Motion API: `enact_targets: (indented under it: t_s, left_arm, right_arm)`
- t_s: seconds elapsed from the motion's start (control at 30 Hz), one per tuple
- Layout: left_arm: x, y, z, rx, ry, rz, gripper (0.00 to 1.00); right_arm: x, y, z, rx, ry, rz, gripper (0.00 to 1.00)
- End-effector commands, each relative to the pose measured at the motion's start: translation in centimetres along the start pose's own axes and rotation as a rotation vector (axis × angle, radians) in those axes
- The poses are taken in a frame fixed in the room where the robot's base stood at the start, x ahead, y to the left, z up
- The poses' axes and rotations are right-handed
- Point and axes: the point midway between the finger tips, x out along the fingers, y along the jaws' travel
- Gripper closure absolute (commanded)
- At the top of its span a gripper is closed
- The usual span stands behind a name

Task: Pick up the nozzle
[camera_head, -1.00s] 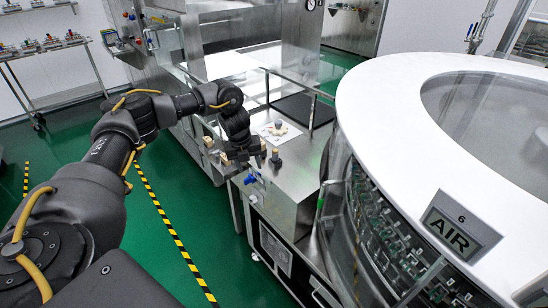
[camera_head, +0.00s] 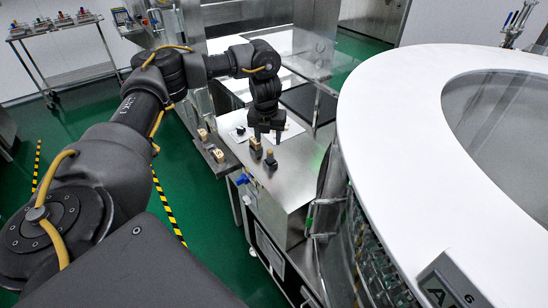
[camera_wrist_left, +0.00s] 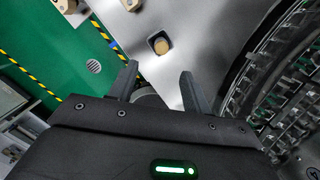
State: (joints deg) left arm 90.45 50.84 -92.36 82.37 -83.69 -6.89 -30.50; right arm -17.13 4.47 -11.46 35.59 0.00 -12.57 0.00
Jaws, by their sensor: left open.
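I cannot tell for sure which one is the nozzle. A tan-topped dark piece (camera_wrist_left: 160,44) stands on the steel just beyond the fingertips. My right gripper is out of view.
A side ledge (camera_head: 226,167) carries tan pieces (camera_head: 203,134). A dark knob (camera_head: 240,130) sits on a pale plate behind the counter pieces. The large round washer (camera_head: 400,110) with its white rim closes off the right. Green floor lies left.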

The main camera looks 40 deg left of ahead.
Motion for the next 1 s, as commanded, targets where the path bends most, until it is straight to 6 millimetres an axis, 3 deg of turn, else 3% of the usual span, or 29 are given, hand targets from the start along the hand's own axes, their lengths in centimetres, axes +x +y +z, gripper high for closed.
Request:
enact_targets:
  t_s: [0.2, 0.53, 0.8, 1.0]
  left_arm:
    - [3.8, 0.3, -0.1, -0.007, 0.003, 0.001, 0.51]
    - [5.1, -0.1, 0.1, -0.002, 0.001, 0.000, 0.51]
    - [8.6, -0.6, 0.6, -0.002, 0.004, 0.002, 0.51]
    - [9.9, -0.6, 0.6, 0.000, 0.001, 0.001, 0.51]
  right_arm:
    - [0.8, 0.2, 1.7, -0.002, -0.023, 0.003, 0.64]
    - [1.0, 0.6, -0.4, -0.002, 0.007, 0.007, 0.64]
    - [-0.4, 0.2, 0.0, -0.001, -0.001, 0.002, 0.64]
    - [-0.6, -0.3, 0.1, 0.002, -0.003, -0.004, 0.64]
